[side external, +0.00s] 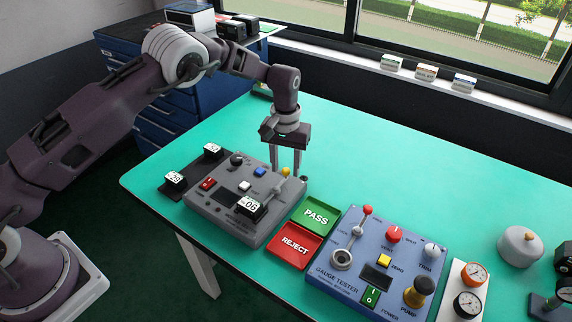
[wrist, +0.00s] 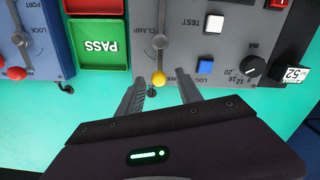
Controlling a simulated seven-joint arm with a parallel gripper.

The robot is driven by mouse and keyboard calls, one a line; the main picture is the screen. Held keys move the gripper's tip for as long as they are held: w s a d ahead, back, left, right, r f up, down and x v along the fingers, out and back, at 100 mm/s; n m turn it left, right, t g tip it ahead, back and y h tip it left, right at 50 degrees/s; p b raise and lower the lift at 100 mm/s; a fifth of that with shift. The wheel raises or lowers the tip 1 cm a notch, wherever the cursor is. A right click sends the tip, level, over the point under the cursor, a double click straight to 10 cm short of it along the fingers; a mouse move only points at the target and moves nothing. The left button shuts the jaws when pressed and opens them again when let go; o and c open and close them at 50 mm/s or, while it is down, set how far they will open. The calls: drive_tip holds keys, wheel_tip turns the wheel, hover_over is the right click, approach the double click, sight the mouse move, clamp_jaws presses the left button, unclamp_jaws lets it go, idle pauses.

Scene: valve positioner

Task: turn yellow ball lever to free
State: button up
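The yellow ball lever (side external: 285,172) stands on the right part of the grey panel box (side external: 217,232). In the wrist view its yellow ball (wrist: 158,78) is at the end of a short grey arm (wrist: 160,42), pointing down the picture toward my gripper. The word CLAMP is printed beside the arm; a label near the ball is partly covered. My gripper (wrist: 161,85) is open and empty, its two fingers on either side of the ball in the wrist view. Contact cannot be told. In the side view my gripper (side external: 285,165) points down over the box's back right edge.
A green PASS tray (side external: 316,213) and a red REJECT tray (side external: 295,246) lie right of the grey box. A blue gauge tester (side external: 340,283) with levers and knobs stands further right. Small numbered blocks (side external: 175,181) sit at the left. The table behind is clear.

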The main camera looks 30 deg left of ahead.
sight(286, 169)
wheel_tip(286, 169, up, 7)
drive_tip(key=shift+r, duration=0.1)
idle(0.4)
